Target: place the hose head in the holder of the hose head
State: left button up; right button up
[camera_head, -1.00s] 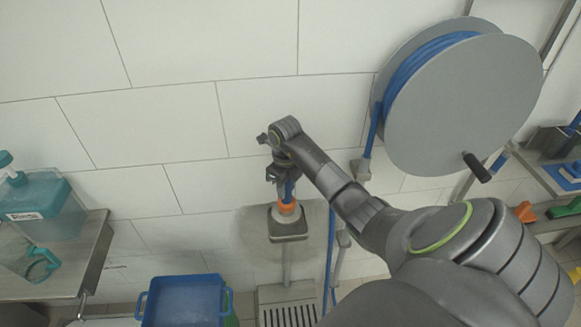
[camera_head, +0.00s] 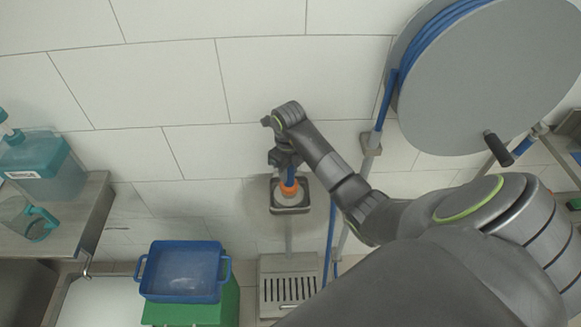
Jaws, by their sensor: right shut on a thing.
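I cannot make out for certain which part is the holder. My left gripper is not in view.
A grey hose reel (camera_head: 490,80) with blue hose (camera_head: 386,100) hangs at the upper right. A blue tub (camera_head: 185,272) sits on a green crate (camera_head: 200,312) at the lower left. A floor grate (camera_head: 288,290) lies below the post. A metal shelf (camera_head: 85,215) with bottles is at left.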

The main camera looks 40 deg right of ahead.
jog(key=shift+f, duration=0.2)
jog(key=o, duration=0.7)
jog(key=shift+o, duration=1.1)
jog(key=shift+d, duration=0.15)
jog(key=shift+o, duration=0.3)
jog(key=shift+r, duration=0.3)
notch_tip(320, 180, up, 4)
jog(key=shift+w+r+b, duration=0.15)
jog(key=shift+r+b, duration=0.1)
jog(key=shift+b, duration=0.45)
notch_tip(320, 180, up, 5)
jog(key=p, duration=0.5)
pick_arm(q)
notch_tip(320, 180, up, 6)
jog(key=p, duration=0.2)
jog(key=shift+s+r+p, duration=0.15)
jog(key=shift+p, duration=0.15)
pick_arm(e)
jog(key=shift+r, duration=1.15)
